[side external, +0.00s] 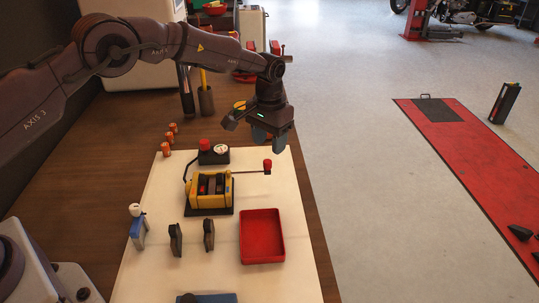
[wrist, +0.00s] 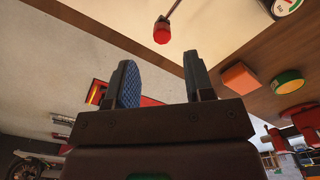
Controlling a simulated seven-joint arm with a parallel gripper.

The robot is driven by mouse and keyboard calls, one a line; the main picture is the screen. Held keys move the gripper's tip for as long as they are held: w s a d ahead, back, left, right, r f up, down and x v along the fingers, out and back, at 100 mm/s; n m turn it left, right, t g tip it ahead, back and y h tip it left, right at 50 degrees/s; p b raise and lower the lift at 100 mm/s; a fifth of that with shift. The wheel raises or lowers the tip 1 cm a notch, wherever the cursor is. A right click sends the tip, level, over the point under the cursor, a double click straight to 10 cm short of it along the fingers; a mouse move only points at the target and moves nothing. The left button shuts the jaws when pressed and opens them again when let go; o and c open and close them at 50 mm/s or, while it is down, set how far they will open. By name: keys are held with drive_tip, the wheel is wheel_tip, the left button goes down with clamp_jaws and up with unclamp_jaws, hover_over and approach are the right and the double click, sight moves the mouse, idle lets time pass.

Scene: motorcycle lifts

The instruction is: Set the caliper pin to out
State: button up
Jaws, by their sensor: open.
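The yellow caliper (side external: 209,191) sits on a dark base on the pale mat, with dark pads in its middle. The caliper pin (side external: 250,172) is a thin rod that sticks out from its right side, with a red knob (side external: 267,165) at the end. The knob also shows in the wrist view (wrist: 162,33), ahead of the fingers and apart from them. My gripper (side external: 268,141) is above and just behind the knob, touching nothing. In the wrist view its two fingers (wrist: 161,82) are spread and empty.
A red tray (side external: 245,240) stands in front of the caliper. Two dark pads (side external: 209,236) stand left of it, beside a blue white-capped item (side external: 138,232). A gauge unit (side external: 213,153) with a red top is behind the caliper. The bench's right edge is close to the knob.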

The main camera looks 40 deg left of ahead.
wheel_tip(320, 180, up, 7)
drive_tip(key=shift+w, duration=0.1)
idle(0.4)
drive_tip(key=s+a+r+t, duration=0.2)
drive_tip(key=s+r, duration=0.3)
drive_tip(key=s, duration=0.7)
drive_tip(key=s+a+r+t, duration=0.1)
drive_tip(key=s+r, duration=0.4)
drive_tip(key=s, duration=0.7)
drive_tip(key=s+a+r+t, duration=0.2)
drive_tip(key=s+a+r, duration=0.2)
drive_tip(key=s, duration=0.8)
drive_tip(key=shift+r+t, duration=0.3)
drive_tip(key=shift+r, duration=0.45)
